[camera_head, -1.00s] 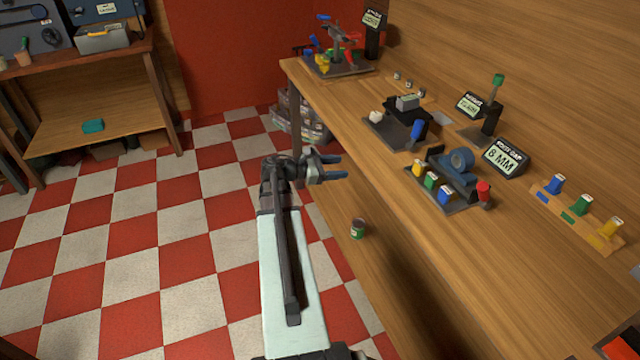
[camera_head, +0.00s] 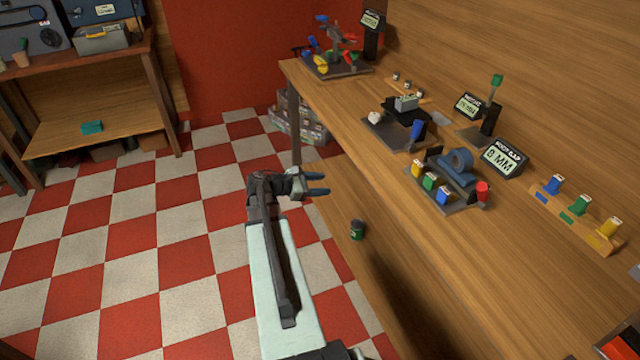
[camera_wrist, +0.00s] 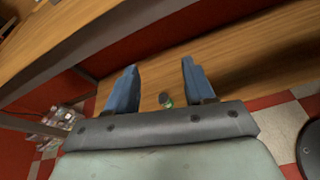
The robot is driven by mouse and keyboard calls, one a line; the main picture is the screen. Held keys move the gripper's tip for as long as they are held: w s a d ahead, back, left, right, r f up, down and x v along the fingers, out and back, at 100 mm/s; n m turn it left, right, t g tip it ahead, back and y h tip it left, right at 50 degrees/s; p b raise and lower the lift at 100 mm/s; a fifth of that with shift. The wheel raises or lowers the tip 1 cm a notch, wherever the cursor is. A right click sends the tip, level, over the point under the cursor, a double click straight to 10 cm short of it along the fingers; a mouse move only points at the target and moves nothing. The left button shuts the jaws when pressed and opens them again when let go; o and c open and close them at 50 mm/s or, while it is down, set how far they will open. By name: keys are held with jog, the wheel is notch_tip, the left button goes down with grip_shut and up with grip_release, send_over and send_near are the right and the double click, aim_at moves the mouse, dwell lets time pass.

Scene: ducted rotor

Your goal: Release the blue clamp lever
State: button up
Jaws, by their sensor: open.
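My gripper (camera_head: 328,183) is open and empty, left of the long workbench and apart from everything on it. Its two blue fingers also show spread apart in the wrist view (camera_wrist: 158,80). A blue lever-like handle (camera_head: 416,130) stands on a dark fixture (camera_head: 385,131) on the bench, beside a grey block (camera_head: 406,102). Another fixture (camera_head: 465,203) holds yellow, green, blue and red pieces, including a blue handle (camera_head: 445,196). The multicoloured assembly (camera_head: 338,66) at the far end also has blue parts. I cannot tell which blue piece is the clamp lever.
The bench (camera_head: 345,105) also carries an "8 MM" sign (camera_head: 502,157) and a wooden strip (camera_head: 578,218) with blue, green and yellow pieces. A small green can (camera_head: 357,230) stands on the lower shelf. A grey bin (camera_head: 300,118) stands under the far end.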

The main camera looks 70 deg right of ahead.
aim_at(416, 133)
jog(key=shift+s+d, duration=0.1)
jog(key=shift+s, duration=0.1)
jog(key=shift+c, duration=0.8)
jog(key=s+d+r+m, duration=0.1)
jog(key=s+d+r, duration=0.1)
jog(key=r, duration=0.1)
jog(key=s+d+r+m+g, duration=0.1)
jog(key=s+d+r, duration=0.1)
jog(key=r, duration=0.2)
jog(key=s+d+r+m, duration=0.1)
jog(key=s+d+r, duration=0.1)
jog(key=r, duration=0.2)
jog(key=shift+s+y, duration=0.2)
jog(key=shift+y, duration=0.2)
grip_shut()
notch_tip(416, 133, up, 8)
jog(key=s+d+m+g, duration=0.1)
jog(key=s+m+g, duration=0.2)
jog(key=m, duration=1.1)
jog(key=x, duration=1.3)
jog(key=shift+s+d+f, duration=0.2)
jog(key=shift+d+f, duration=0.1)
jog(key=shift+f, duration=0.1)
